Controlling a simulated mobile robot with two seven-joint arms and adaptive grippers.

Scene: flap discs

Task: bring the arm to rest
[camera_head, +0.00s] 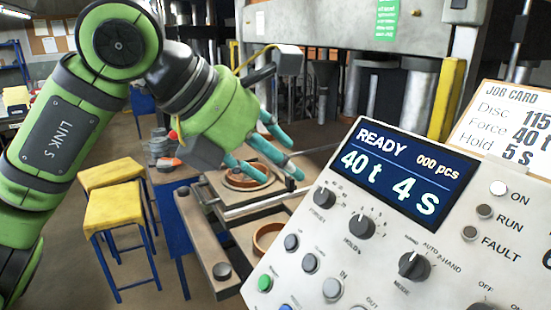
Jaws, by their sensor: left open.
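My left arm comes in from the left, green and black, and reaches across the upper left of the head view. My left gripper (296,164) is open, with its teal fingers apart and nothing seen between them. It hangs in front of the press table, and its fingertips overlap the view of a brown ring-shaped part (247,178) there. I cannot tell how far above the table the fingers are. My right gripper is not in view.
A control panel (340,262) fills the lower right; its screen (400,172) reads READY, 40 t, 4 s, 000 pcs. A job card (510,125) stands behind it. Another brown ring (267,238) lies nearer the panel. Yellow stools (115,208) stand at left. The press (340,22) rises behind.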

